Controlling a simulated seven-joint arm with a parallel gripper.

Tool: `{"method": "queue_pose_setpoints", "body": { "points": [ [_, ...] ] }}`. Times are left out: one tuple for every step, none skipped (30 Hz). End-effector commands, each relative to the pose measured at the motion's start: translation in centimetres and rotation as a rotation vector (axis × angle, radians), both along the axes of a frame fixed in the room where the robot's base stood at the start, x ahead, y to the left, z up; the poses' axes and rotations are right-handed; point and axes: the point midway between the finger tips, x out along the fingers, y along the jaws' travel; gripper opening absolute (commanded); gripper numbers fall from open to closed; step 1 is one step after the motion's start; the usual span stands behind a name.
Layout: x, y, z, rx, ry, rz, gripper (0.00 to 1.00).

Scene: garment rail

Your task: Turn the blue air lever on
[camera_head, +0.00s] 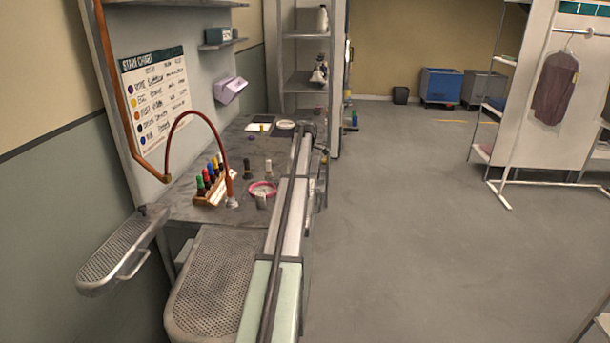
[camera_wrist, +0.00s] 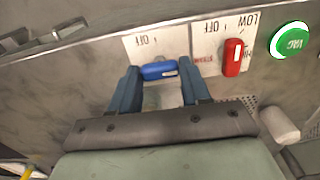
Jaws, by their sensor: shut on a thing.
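The blue air lever (camera_wrist: 159,71) shows in the wrist view on a white plate (camera_wrist: 150,44) marked OFF, on a grey panel. It lies roughly crosswise in the picture. My gripper (camera_wrist: 160,75) is shut on it, with one dark blue finger at each end of the lever. The fingers cover part of the plate. In the head view I cannot make out the lever or my gripper.
Close right of the blue lever are a red lever (camera_wrist: 233,57) on its own plate and a green VAC button (camera_wrist: 290,41). A pale rounded piece (camera_wrist: 280,125) sticks out below. The head view shows a worktable with a bottle rack (camera_head: 212,188) and a red hose (camera_head: 194,114).

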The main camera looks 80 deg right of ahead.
Motion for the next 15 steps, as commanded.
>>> {"method": "queue_pose_setpoints", "body": {
  "points": [
    [-0.04, -0.03, 0.05, -0.001, 0.001, -0.005, 0.16],
    [-0.04, -0.03, 0.05, -0.001, 0.001, -0.006, 0.16],
    [-0.04, -0.03, 0.05, -0.001, 0.001, -0.007, 0.16],
    [-0.05, -0.03, 0.05, -0.001, 0.001, -0.007, 0.16],
    [-0.05, -0.03, 0.05, -0.001, 0.001, -0.007, 0.16],
    [-0.05, -0.03, 0.05, -0.001, 0.001, -0.007, 0.16],
    [-0.05, -0.03, 0.05, -0.001, 0.001, -0.007, 0.16],
    [-0.05, -0.03, 0.05, -0.001, 0.001, -0.007, 0.16],
    [-0.05, -0.03, 0.05, -0.001, 0.001, -0.007, 0.16],
    [-0.05, -0.03, 0.05, -0.001, 0.001, -0.007, 0.16],
    [-0.05, -0.03, 0.05, -0.001, 0.001, -0.007, 0.16],
    [-0.04, -0.03, 0.05, -0.001, 0.001, -0.007, 0.50],
    [-0.04, -0.03, 0.05, -0.001, 0.001, -0.006, 0.52],
    [-0.04, -0.03, 0.05, -0.001, 0.001, -0.006, 0.55],
    [-0.04, -0.03, 0.04, -0.001, 0.001, -0.006, 0.59]
  ]
}}
